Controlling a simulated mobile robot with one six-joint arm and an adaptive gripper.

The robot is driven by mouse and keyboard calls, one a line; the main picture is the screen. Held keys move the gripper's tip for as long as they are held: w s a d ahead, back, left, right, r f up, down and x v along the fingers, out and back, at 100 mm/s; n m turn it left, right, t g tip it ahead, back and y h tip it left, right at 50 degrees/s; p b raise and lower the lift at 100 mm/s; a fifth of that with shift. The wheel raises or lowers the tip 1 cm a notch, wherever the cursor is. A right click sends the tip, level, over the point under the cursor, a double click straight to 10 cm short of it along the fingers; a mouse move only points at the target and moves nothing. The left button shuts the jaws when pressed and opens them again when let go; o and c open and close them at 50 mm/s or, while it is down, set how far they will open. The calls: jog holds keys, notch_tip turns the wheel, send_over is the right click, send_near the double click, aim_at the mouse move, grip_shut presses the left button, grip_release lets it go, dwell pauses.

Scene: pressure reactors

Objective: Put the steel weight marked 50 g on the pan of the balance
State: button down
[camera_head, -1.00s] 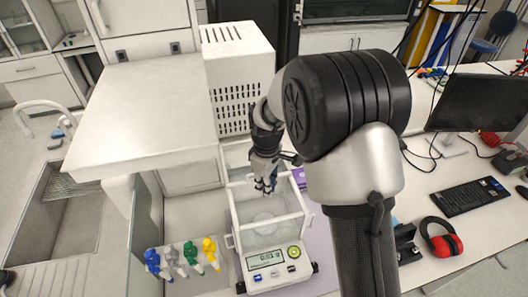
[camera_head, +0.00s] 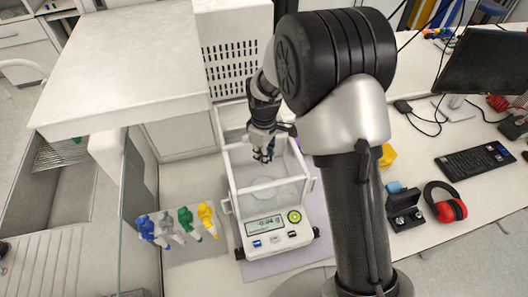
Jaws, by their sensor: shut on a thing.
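The balance (camera_head: 293,233) stands on the bench at the centre, with a clear-walled draft shield around its pan (camera_head: 268,188). The shield is open at the top. Its display shows a value near zero, too small to read surely. My gripper (camera_head: 263,158) points down at the shield's open top, over the rear part of the pan area. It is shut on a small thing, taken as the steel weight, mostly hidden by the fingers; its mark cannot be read. A black case (camera_head: 405,215) with small fittings sits open at the right; its contents are unclear.
Red ear muffs (camera_head: 445,203), a keyboard (camera_head: 475,160) and a monitor (camera_head: 487,75) lie to the right, beyond my arm.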

notch_tip(320, 180, down, 15)
jog(key=b, duration=0.9)
jog(key=shift+f, duration=0.15)
jog(key=c, duration=1.6)
grip_release()
notch_tip(320, 180, up, 24)
jog(key=p, duration=1.5)
